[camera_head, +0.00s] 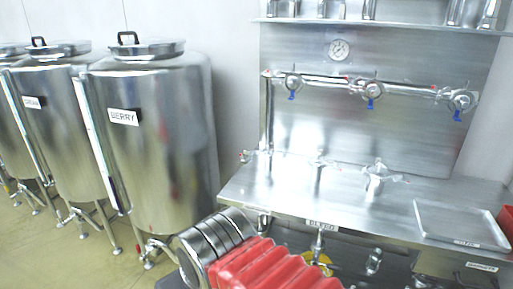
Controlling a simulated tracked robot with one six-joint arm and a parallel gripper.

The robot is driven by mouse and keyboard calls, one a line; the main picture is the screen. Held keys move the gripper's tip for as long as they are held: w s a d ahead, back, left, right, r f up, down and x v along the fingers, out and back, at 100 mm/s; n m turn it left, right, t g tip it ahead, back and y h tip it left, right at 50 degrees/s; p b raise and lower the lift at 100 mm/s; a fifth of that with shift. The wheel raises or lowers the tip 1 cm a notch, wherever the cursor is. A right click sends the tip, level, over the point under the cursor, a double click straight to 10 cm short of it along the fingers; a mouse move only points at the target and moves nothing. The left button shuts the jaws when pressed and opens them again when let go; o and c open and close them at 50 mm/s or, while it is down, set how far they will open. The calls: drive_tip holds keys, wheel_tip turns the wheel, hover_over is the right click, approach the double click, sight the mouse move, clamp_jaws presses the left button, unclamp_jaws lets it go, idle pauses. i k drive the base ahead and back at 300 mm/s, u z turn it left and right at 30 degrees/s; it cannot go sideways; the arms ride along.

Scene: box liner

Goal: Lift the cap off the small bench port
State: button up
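Two steel fittings stand up from the steel bench (290,193). The slimmer, smaller-looking fitting (319,172) is near the back, left of the bench's middle. The bulkier fitting (375,181) with side wings stands to its right and a little closer. Each widens at its top, but they are too small to tell where cap and port meet. No gripper fingers show in this view.
A shallow steel tray (460,212) lies on the bench's right, beside a red container (506,217). A pipe with blue-handled valves (370,90) crosses the back panel. Steel tanks (160,150) stand at left. A red ribbed part (265,268) with steel rings fills the bottom middle.

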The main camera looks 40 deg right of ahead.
sight(268, 152)
drive_tip(key=i, duration=0.8)
drive_tip(key=z, duration=0.5)
drive_tip(key=i, duration=0.65)
drive_tip(key=z, duration=0.45)
